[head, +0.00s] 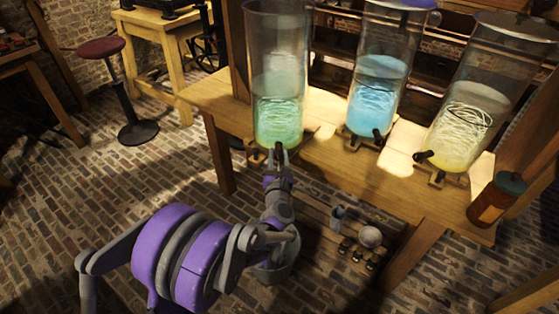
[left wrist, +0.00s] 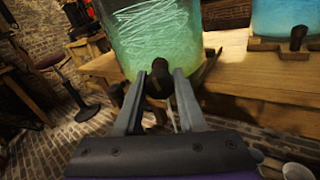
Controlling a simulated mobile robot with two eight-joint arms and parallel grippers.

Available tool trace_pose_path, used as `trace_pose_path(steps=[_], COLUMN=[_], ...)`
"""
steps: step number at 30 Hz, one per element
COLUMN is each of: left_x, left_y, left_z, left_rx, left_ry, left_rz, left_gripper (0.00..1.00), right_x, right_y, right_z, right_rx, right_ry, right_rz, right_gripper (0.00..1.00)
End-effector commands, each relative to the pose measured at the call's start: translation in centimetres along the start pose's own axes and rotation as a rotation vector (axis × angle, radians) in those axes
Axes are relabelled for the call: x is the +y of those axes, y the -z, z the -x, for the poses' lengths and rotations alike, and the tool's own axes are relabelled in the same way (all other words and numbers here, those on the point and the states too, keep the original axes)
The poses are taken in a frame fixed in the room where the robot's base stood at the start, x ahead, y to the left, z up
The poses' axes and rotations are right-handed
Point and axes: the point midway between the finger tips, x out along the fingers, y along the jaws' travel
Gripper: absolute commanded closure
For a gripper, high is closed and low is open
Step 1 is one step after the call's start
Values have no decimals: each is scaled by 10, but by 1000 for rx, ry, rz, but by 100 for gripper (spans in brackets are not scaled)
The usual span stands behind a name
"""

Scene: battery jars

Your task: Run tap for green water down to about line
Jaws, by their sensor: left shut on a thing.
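The green water jar (head: 278,118) is a tall clear cylinder at the left of the wooden bench. Green liquid with pale coiled strands fills its lower part; a level line on the glass cannot be made out. My left gripper (head: 279,152) is at the dark tap at the jar's foot. In the left wrist view the jar (left wrist: 150,35) fills the upper middle, and the two grey fingers close around the dark tap (left wrist: 158,80). A grey bucket (head: 292,262) stands below, partly hidden by my left arm. My right gripper is not in view.
A blue water jar (head: 378,95) and a yellow water jar (head: 462,130) stand to the right on the bench (head: 330,168), each with a dark tap. A brown canister (head: 495,203) stands at the right end. Small vessels (head: 370,237) sit on the low shelf. A stool (head: 130,95) is at left.

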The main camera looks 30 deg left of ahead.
Motion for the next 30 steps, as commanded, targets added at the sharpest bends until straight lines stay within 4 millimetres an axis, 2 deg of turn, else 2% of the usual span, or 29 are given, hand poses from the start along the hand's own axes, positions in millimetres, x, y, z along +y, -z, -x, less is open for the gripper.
trace_pose_path(steps=[8,15,22,23,30], left_x=[0,0,0,0,0], left_y=[0,1,0,0,0], left_z=[0,0,0,0,0], left_rx=[0,1,0,0,0], left_ry=[1,1,1,1,1], left_rz=[-19,-213,-243,-243,-241], left_gripper=[100,100,100,57,14], right_x=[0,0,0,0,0], right_y=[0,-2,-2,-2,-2], right_z=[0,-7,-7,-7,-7], right_rx=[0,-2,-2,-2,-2], right_ry=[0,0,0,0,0], right_rz=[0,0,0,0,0], right_gripper=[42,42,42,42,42])
